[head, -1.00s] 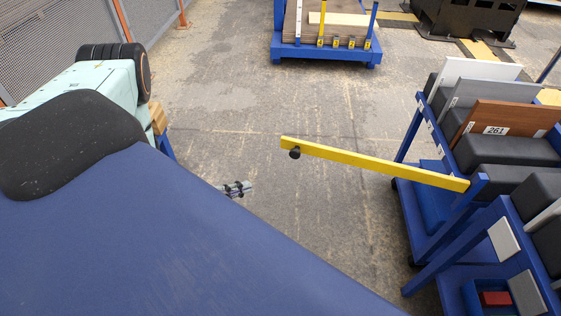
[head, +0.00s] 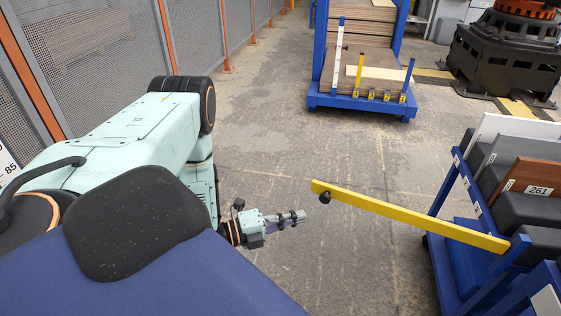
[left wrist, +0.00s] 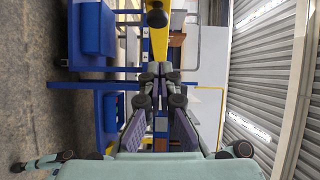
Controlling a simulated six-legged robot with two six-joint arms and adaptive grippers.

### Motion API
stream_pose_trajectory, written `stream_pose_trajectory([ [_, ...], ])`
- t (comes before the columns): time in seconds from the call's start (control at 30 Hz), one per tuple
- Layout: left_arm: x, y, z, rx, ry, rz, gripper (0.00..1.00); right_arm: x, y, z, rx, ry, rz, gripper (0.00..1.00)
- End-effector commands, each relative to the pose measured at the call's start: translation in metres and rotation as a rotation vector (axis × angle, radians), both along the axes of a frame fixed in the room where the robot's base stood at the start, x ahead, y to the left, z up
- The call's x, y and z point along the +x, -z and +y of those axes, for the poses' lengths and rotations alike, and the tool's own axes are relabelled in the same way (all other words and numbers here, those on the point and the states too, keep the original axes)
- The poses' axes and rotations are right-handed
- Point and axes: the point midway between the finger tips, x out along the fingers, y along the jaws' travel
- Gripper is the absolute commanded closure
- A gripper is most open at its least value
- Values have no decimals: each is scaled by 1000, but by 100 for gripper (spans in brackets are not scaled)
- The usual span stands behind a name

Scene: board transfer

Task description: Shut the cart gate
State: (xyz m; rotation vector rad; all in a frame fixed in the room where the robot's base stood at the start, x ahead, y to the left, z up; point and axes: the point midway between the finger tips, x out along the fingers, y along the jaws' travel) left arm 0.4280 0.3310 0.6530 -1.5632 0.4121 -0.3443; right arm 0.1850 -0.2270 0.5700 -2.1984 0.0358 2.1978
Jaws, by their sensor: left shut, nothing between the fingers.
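The cart gate is a yellow bar (head: 410,214) in the head view. It is hinged at a blue post of the blue cart (head: 445,265) on the right and sticks out leftward over the floor, open. A black knob (head: 325,197) sits near its free end. My left gripper (head: 300,217) is shut and empty, a little left of and below the knob, apart from it in the picture. In the left wrist view the knob (left wrist: 156,18) and the yellow bar (left wrist: 158,42) show just beyond the closed fingertips (left wrist: 160,68). My right gripper is not in view.
The cart holds several boards and dark padded blocks (head: 515,205), one brown board (head: 538,180) marked 261. Another blue cart (head: 360,102) with stacked boards stands at the back. A mesh fence (head: 90,50) runs along the left. The floor between is clear.

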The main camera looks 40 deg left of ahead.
Motion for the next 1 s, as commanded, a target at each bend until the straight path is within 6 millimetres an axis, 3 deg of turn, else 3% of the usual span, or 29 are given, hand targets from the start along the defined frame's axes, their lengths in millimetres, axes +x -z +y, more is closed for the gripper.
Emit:
stream_pose_trajectory([
  [0.2, 35, 4, -19, 0, 1, -2, 100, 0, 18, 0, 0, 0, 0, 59],
  [0.43, 62, 4, -8, 0, 0, -1, 100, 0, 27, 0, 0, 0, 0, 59],
  [1.0, 69, 3, -5, -1, 0, 2, 100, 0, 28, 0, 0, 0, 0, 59],
])
